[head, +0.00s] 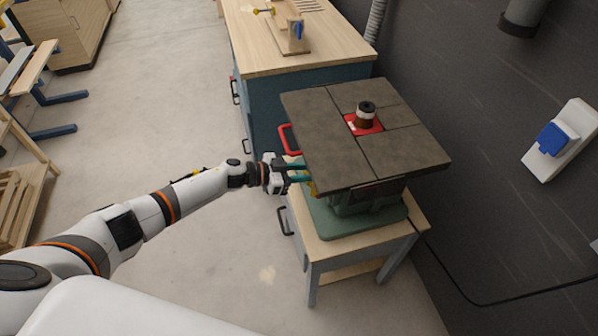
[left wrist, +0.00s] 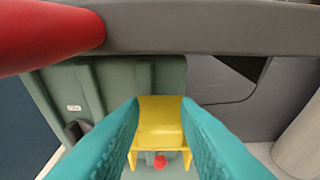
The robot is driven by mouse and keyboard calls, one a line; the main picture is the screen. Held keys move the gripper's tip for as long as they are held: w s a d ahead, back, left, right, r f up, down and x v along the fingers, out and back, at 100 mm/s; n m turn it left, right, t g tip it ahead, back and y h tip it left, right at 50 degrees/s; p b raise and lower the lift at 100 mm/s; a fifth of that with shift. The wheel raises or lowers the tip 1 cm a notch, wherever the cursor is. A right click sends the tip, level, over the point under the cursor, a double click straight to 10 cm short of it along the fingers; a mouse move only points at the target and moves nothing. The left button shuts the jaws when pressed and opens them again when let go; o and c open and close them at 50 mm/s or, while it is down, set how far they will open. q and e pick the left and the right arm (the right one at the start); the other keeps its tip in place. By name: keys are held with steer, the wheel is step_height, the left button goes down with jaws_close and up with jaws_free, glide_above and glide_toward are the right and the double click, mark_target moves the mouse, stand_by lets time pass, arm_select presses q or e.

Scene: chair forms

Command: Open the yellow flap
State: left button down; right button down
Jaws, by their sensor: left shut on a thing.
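The yellow flap (left wrist: 160,125) sits on the green side of the machine, below the table top's edge. A round red button (left wrist: 160,161) shows under its lower edge, between two thin yellow side parts. My left gripper (head: 303,173) reaches in from the left under the table top. Its teal fingers lie on either side of the flap in the left wrist view and are shut on it. In the head view only a sliver of yellow (head: 312,188) shows by the fingers. My right gripper is not in view.
The machine's dark table top (head: 380,150) overhangs close above my left gripper. A red handle (left wrist: 50,35) is near the wrist camera. The machine stands on a wooden stand (head: 365,240). A workbench (head: 285,60) is behind.

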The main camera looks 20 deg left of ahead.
arm_select(q)
steer(key=shift+w+d+r, duration=0.2)
steer(key=shift+d+r, duration=0.05)
steer(key=shift+r, duration=0.1)
steer(key=c, duration=1.5)
jaws_free()
steer(key=o, duration=0.4)
steer(key=shift+f, duration=0.2)
steer(key=b+v, duration=0.1)
steer(key=v, duration=1.1)
steer(key=shift+f, duration=0.15)
